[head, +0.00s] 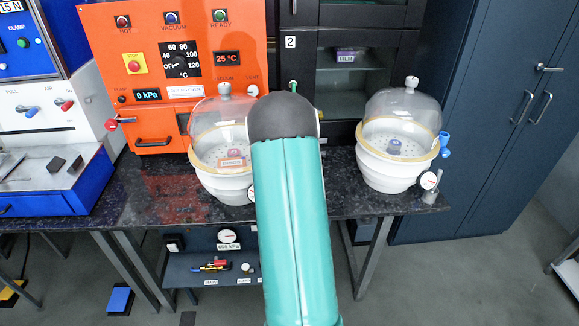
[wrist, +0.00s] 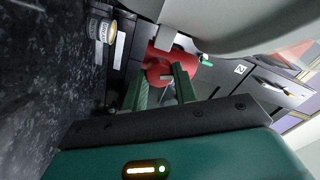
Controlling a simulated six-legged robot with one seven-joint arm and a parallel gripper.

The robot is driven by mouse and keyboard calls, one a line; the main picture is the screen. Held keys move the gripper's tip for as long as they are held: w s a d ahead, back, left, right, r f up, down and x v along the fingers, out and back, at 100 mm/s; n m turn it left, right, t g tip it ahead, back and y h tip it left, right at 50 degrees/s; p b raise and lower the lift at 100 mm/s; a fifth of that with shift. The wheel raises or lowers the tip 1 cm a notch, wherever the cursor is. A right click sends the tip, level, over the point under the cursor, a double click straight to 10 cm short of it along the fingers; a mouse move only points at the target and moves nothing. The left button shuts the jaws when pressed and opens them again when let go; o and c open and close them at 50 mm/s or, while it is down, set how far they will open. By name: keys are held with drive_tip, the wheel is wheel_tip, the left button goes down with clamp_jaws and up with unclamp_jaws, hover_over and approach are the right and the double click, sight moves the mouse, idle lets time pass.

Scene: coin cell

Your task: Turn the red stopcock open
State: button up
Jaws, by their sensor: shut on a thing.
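The red stopcock (wrist: 156,66) shows in the wrist view beside a large white rounded body (wrist: 225,22), which fits the left desiccator. My gripper (wrist: 167,76) has its two green fingers on either side of the red part, shut on it. In the head view, my teal arm reaches to the right side of the left desiccator (head: 220,181), covering the gripper and the red stopcock. The left desiccator has a clear dome on a white bowl. The stopcock's exact angle is hard to tell.
The right desiccator (head: 386,172) has a blue stopcock (head: 445,140) and a gauge (head: 428,180). An orange oven (head: 196,70) stands behind on the left, a dark cabinet (head: 394,52) behind. The dark speckled bench (head: 341,202) has bare room between the desiccators.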

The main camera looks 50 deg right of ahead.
drive_tip(key=m, duration=0.4)
drive_tip(key=shift+w, duration=0.1)
drive_tip(key=shift+a, duration=0.1)
idle(0.3)
drive_tip(key=o, duration=1)
drive_tip(key=shift+c, duration=0.2)
